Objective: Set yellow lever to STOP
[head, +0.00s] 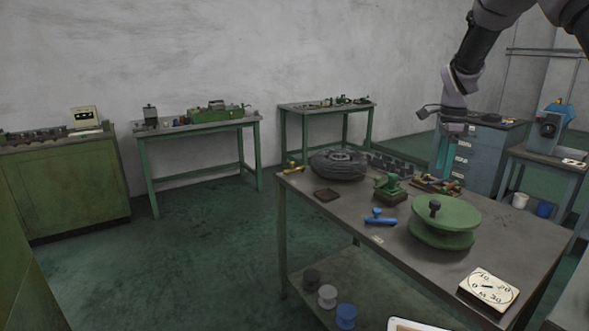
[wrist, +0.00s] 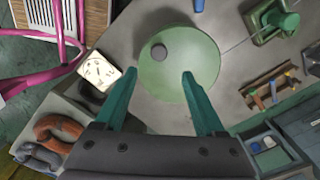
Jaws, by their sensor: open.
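A small yellow piece (head: 293,168) lies at the far left corner of the near workbench in the head view. It may be the yellow lever, but it is too small to be sure, and I can read no STOP mark. My gripper (head: 457,128) hangs high over the right side of the bench, far right of the yellow piece. In the wrist view my gripper (wrist: 158,74) is open with its teal fingers apart and nothing between them. Below it is a green round spool (wrist: 180,65) with a dark knob. No yellow lever is clear in the wrist view.
The near bench (head: 330,215) holds a dark coil (head: 338,164), a green device (head: 389,188), a blue tool (head: 380,221), the green spool (head: 445,220) and a white dial (head: 489,287). Other benches stand along the wall. The floor (head: 190,250) left of the bench is clear.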

